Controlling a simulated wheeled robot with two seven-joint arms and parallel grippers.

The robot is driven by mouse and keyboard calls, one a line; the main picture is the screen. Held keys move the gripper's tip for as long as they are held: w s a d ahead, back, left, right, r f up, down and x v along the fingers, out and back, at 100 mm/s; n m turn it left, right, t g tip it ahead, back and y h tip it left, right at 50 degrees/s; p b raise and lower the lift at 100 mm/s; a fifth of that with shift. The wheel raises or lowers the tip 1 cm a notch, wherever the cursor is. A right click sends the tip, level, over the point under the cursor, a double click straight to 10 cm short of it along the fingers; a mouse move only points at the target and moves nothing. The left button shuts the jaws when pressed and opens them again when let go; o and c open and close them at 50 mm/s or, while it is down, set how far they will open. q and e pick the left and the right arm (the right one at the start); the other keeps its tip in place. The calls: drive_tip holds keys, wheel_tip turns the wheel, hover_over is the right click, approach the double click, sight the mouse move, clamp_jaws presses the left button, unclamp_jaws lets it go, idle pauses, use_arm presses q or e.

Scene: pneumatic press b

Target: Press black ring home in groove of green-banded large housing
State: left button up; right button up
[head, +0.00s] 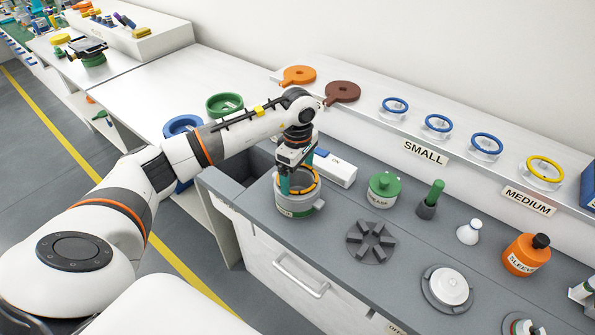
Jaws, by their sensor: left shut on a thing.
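The large grey housing (297,207) stands on the near side of the grey worktop, with a small green mark low on its front. An orange ring (315,187) shows at its open mouth. My left gripper (286,185) reaches down from above, and its teal fingers are at the left part of this ring. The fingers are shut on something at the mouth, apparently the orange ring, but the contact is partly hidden. I cannot make out a separate black ring. My right gripper is not in view.
A dark slotted disc (371,241), a green-lidded jar (383,190) and a green-handled tool (430,198) stand to the right. A white box (335,170) is close behind the housing. Blue rings (438,122) sit on the back shelf. An orange bottle (525,255) stands farther right.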

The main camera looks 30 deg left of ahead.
use_arm(q)
drive_tip(key=shift+f+b, duration=0.3)
drive_tip(key=o, duration=0.7)
wheel_tip(320, 180, up, 12)
drive_tip(key=b, duration=0.2)
